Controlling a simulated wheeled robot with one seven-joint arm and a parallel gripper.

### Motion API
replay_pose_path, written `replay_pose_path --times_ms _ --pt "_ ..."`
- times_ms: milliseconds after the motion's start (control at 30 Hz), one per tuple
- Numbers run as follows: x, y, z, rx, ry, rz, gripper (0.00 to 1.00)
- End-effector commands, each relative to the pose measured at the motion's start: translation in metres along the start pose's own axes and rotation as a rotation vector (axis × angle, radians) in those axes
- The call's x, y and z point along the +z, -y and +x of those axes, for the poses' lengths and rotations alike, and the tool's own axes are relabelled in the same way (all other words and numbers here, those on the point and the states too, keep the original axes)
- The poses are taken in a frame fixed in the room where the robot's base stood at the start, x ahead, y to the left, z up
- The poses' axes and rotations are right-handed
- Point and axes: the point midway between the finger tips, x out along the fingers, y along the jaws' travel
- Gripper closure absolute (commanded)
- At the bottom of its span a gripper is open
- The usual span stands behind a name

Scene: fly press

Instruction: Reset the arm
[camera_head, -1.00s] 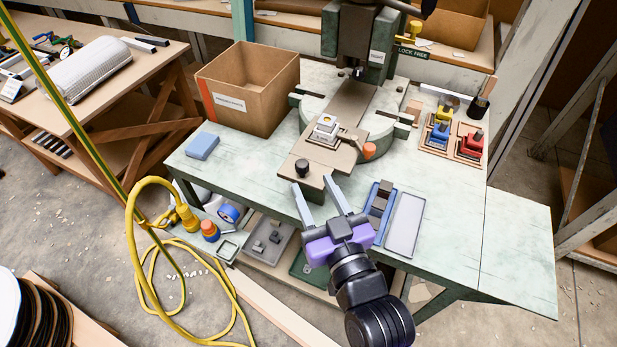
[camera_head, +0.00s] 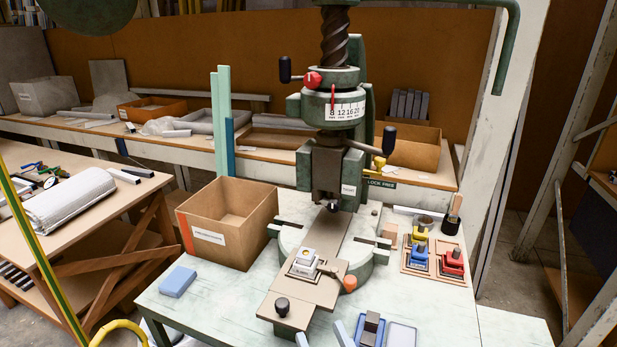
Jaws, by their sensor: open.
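My gripper (camera_head: 322,336) shows only as two pale blue fingertips at the bottom edge. The fingers are apart with nothing seen between them, and the rest of my arm is out of frame. They are in front of the slide plate of the green fly press (camera_head: 333,165). A small white and grey fixture (camera_head: 304,262) sits on the plate, with an orange-tipped lever (camera_head: 349,283) at its right and a black knob (camera_head: 282,306) in front.
A cardboard box (camera_head: 227,222) and a blue block (camera_head: 178,281) are on the left of the bench. Yellow, blue and red tooling (camera_head: 452,262) stands at the right. A blue tray (camera_head: 371,330) and a grey tray (camera_head: 401,336) are cut off below.

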Motion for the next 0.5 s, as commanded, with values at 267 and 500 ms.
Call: replay_pose_path --times_ms 267,500 --pt "0.009 -0.039 -0.103 0.124 0.026 0.007 0.53" --pt "0.009 -0.060 -0.196 0.222 0.099 -0.008 0.53"
